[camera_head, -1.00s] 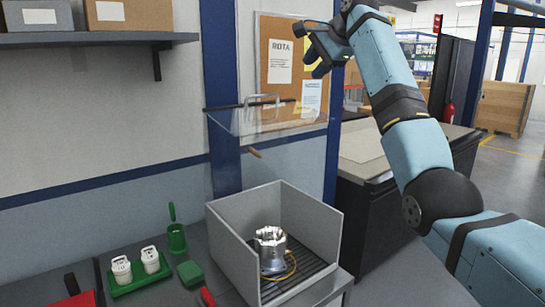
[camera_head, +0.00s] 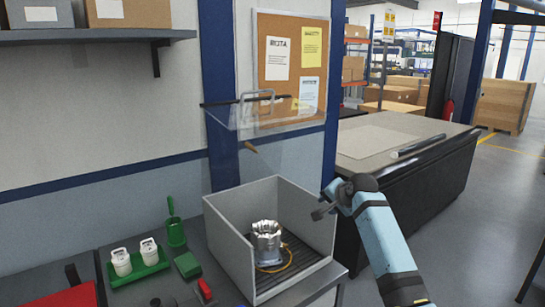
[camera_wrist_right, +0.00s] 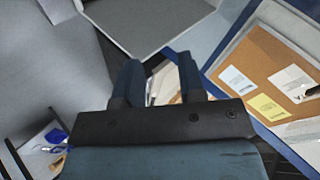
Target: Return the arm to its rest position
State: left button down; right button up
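My right gripper (camera_head: 328,205) is low at the right side of the grey open-topped box (camera_head: 228,245), its arm coming up from the bottom right. In the right wrist view its two fingers (camera_wrist_right: 158,78) stand apart with nothing held between them. A shiny metal housing (camera_head: 266,238) stands upright inside the box on a dark slatted floor, with a yellowish cable at its base. The gripper is apart from the housing. My left gripper is not in view.
A clear hinged cover (camera_head: 265,118) with a handle is raised above the box. Left of the box are a green tray (camera_head: 140,268) with white containers, a green scoop (camera_head: 175,230) and a red object (camera_head: 70,297). A dark bench (camera_head: 415,180) stands at the right, with open floor beyond.

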jog(key=s+d+f+n+h, duration=0.1)
jog(key=s+d+f+n, duration=0.1)
jog(key=s+f, duration=1)
jog(key=s+d+f+n, duration=0.1)
jog(key=s+f+n, duration=0.2)
jog(key=s+f, duration=0.9)
jog(key=s+f+n+t, duration=0.1)
jog(key=s+f+n, duration=0.2)
jog(key=s, duration=1)
jog(key=s+f+n, duration=0.2)
jog(key=s+f, duration=0.5)
jog(key=s, duration=0.7)
jog(key=shift+s+n+t, duration=0.15)
jog(key=shift+n+t, duration=0.25)
